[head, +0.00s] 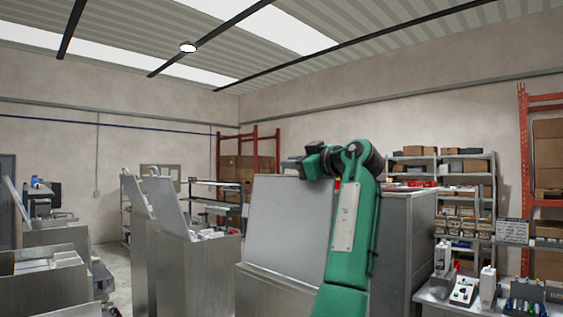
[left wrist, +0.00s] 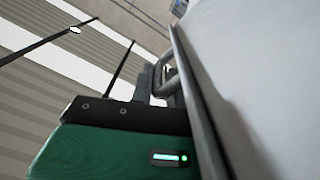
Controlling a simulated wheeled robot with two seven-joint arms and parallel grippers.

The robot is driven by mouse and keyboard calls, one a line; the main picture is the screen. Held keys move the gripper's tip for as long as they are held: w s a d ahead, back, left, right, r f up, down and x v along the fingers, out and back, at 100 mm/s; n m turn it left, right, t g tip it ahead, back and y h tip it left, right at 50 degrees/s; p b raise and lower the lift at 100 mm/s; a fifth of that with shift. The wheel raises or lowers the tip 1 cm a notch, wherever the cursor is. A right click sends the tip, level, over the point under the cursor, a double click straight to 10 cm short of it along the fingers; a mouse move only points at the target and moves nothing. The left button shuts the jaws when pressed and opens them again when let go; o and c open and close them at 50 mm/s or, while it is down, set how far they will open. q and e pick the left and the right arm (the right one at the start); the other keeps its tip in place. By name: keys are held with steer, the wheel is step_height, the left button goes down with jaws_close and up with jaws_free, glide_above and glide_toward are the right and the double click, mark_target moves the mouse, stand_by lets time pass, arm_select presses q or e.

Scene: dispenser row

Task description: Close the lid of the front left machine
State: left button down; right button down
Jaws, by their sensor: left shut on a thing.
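The lid (head: 285,225) of the nearest machine stands raised and steep, a flat grey panel above the metal machine body (head: 265,292). My green left arm reaches up in front of the lid's right part. My left gripper (head: 293,164) is at the lid's top edge and is shut on it. In the left wrist view the lid (left wrist: 265,75) fills the right side as a pale panel with a dark rim, and the gripper (left wrist: 165,82) is against that rim. The fingertips are partly hidden. My right gripper is not in view.
Other machines with raised lids (head: 172,208) stand to the left. A tall grey cabinet (head: 405,245) is close to the right of my arm. Shelves with boxes (head: 465,215) and a table with small devices (head: 440,298) stand at the right.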

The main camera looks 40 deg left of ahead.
arm_select(q)
steer(key=shift+w+f+m, duration=0.1)
steer(key=shift+w+m, duration=0.3)
steer(key=shift+w, duration=0.45)
steer(key=c, duration=1.5)
jaws_free()
steer(key=shift+d+f, duration=0.1)
steer(key=shift+d, duration=0.05)
steer(key=shift+s+d+b, duration=0.2)
steer(key=shift+d+b, duration=0.8)
steer(key=shift+d, duration=1.25)
steer(key=shift+s+d+b, duration=0.15)
steer(key=shift+d+b, duration=0.85)
steer(key=shift+d, duration=1.3)
steer(key=shift+s+d+b, duration=0.2)
steer(key=shift+d+b, duration=0.8)
steer(key=shift+d, duration=1.25)
